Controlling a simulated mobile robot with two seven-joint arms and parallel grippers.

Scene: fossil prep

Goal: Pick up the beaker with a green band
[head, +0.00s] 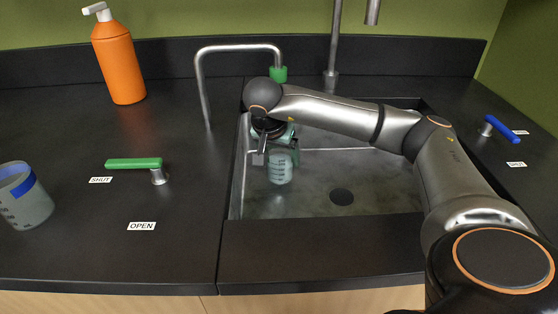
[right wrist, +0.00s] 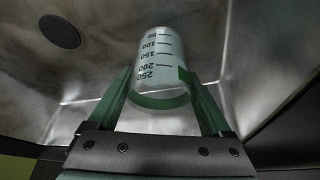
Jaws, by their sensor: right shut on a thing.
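The beaker with a green band (right wrist: 160,60) is clear, with dark volume marks; its green band shows near its rim in the right wrist view. It also shows in the head view (head: 281,168), over the left part of the sink. My right gripper (right wrist: 165,92) is shut on the beaker, with one green finger on each side of it. In the head view the right gripper (head: 268,150) partly hides the beaker's upper part. Whether the beaker touches the sink floor I cannot tell. My left gripper is not in view.
The sink (head: 310,205) has a dark drain (head: 341,196). A green-tipped faucet (head: 278,74) arches above the gripper. A blue-banded beaker (head: 24,200), a green lever (head: 134,163) and an orange bottle (head: 119,65) stand on the left counter. A blue lever (head: 500,127) is at right.

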